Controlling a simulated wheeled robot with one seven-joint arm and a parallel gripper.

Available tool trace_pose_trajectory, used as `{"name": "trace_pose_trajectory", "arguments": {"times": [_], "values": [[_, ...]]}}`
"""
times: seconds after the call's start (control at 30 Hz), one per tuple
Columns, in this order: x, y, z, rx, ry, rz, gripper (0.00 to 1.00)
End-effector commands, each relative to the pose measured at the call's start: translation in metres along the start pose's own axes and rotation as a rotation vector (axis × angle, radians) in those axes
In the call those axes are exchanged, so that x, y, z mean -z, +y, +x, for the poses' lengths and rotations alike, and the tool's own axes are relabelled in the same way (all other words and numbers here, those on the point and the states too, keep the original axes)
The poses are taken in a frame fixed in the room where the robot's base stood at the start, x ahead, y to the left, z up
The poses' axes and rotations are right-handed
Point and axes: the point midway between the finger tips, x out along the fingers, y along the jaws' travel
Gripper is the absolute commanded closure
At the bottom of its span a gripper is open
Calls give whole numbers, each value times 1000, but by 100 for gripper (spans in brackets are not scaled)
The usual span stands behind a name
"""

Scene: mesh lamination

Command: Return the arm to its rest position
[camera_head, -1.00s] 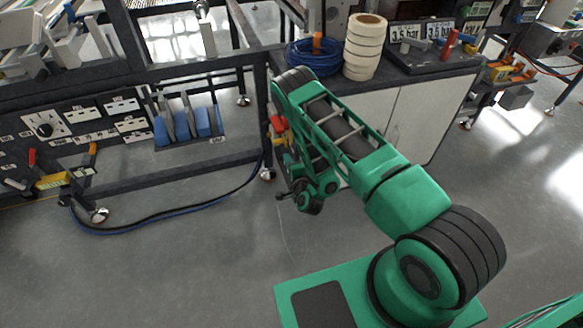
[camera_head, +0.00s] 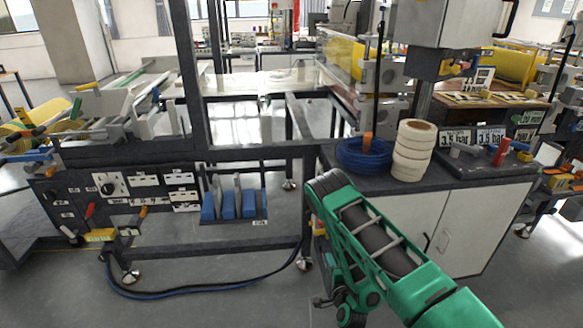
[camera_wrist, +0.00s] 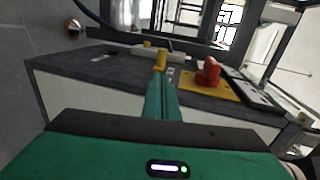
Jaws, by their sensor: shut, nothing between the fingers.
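My green arm (camera_head: 385,258) is folded at the lower right of the head view, in front of the white cabinet. The fingers of my gripper (camera_wrist: 161,72) reach forward in the wrist view, side by side and shut, with nothing seen between them. They point toward the dark top of a bench or cabinet. In the head view I cannot make out the fingertips clearly.
The white cabinet (camera_head: 481,233) carries a roll stack (camera_head: 412,150), a blue hose coil (camera_head: 363,157) and pressure signs. A dark machine frame (camera_head: 255,152) with blue-handled tools (camera_head: 228,205) stands left. A hose lies on the floor. A red knob (camera_wrist: 208,72) shows in the wrist view.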

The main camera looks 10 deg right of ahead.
Motion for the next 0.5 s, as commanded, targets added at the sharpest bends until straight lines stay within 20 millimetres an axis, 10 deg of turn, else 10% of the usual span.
{"name": "trace_pose_trajectory", "arguments": {"times": [0.5], "values": [[-62, -120, 36, -100, -237, -273, 100]]}}
